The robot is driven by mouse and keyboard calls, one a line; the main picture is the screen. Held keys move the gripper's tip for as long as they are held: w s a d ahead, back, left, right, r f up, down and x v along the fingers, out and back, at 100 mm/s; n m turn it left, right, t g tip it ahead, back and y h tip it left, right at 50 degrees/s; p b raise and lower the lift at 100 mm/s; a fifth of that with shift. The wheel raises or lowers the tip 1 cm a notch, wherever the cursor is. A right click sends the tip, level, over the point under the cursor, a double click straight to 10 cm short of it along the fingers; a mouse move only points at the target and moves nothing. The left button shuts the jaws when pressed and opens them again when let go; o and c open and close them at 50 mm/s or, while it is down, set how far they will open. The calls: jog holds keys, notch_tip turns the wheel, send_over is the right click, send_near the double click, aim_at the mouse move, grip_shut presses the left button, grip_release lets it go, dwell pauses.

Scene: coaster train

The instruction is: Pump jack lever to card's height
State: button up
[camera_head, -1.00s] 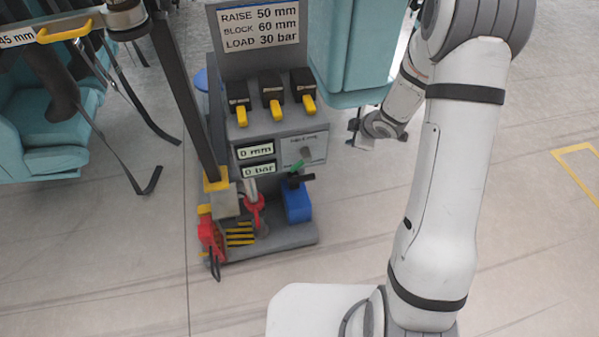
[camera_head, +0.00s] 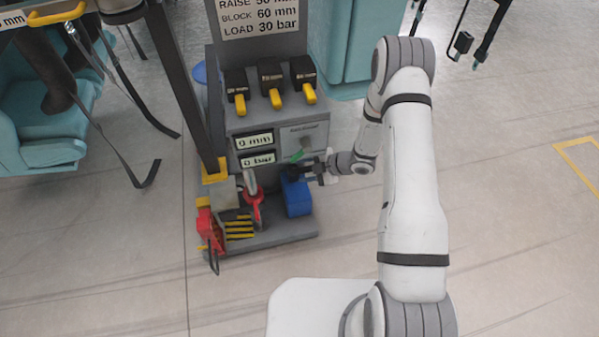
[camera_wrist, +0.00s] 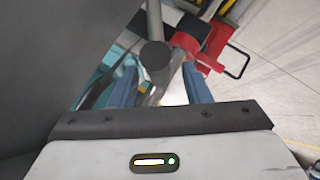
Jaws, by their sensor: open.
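The card (camera_head: 257,17) on the stand reads RAISE 50 mm, BLOCK 60 mm, LOAD 30 bar, its top line cut by the frame. Below, the mm display (camera_head: 254,141) and bar display (camera_head: 258,159) both read 0. A blue pump block (camera_head: 297,196) stands at the stand's lower right, with a dark lever end (camera_head: 291,173) above it. My gripper (camera_head: 318,172) is just right of that end. In the wrist view, a dark-tipped rod (camera_wrist: 155,54) shows between the open blue fingers of my gripper (camera_wrist: 160,70). I cannot tell whether they touch.
A red jack (camera_head: 253,207) with a grey shaft and another red part (camera_head: 210,232) sit on the stand's grey base. Teal seats (camera_head: 40,120) stand at left. The floor at right is clear.

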jog(key=shift+x, duration=0.95)
jog(key=shift+c, duration=0.3)
grip_shut()
